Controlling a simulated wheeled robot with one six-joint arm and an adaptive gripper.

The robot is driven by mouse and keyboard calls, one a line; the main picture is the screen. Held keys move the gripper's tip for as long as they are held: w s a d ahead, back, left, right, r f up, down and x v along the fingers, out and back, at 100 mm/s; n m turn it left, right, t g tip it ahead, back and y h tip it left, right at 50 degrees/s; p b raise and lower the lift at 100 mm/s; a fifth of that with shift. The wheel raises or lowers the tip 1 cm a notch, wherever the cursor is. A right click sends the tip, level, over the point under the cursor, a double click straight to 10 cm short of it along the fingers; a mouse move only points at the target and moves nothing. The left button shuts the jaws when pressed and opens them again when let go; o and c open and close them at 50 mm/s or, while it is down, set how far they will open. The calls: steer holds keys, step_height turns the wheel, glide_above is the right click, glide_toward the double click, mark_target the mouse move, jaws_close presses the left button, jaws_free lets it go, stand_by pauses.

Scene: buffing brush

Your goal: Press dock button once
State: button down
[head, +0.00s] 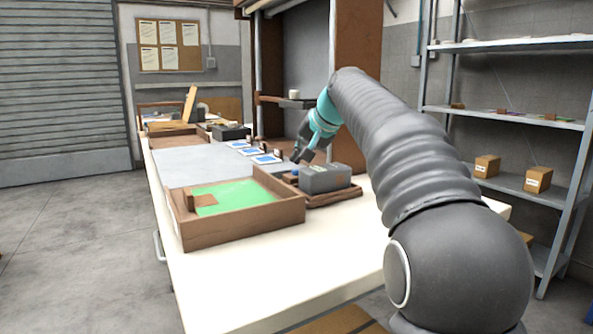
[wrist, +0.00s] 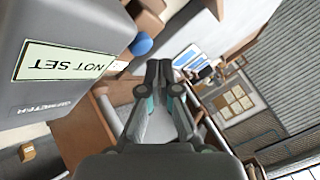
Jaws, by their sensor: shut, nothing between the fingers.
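A grey box (head: 325,179) sits in a brown wooden tray (head: 340,197) on the workbench. In the wrist view the grey box (wrist: 60,60) carries a label reading "NOT SET", upside down. A small blue round button (wrist: 141,44) shows beside the box in the wrist view, just ahead and left of my fingertips. It also shows beside the box in the head view (head: 295,172). My gripper (head: 299,156) is shut and empty, tilted down above the button. In the wrist view its fingertips (wrist: 158,72) are together and look apart from the button.
A wooden tray with a green surface (head: 235,195) stands in front of the grey box. Blue-and-white cards (head: 265,159) lie behind. A brown upright cabinet (head: 357,80) stands close behind my gripper. The bench's near end (head: 260,280) is clear.

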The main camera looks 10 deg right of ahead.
steer(key=shift+f, duration=0.45)
steer(key=shift+f+b, duration=0.5)
steer(key=shift+b, duration=0.05)
stand_by(1.1)
steer(key=shift+r, duration=0.1)
steer(key=shift+r+p, duration=0.85)
steer(key=shift+p, duration=0.15)
step_height(320, 180, up, 3)
steer(key=p, duration=0.2)
steer(key=shift+f+p, duration=0.15)
steer(key=shift+p, duration=0.15)
steer(key=shift+r+p, duration=0.5)
steer(key=shift+r, duration=0.65)
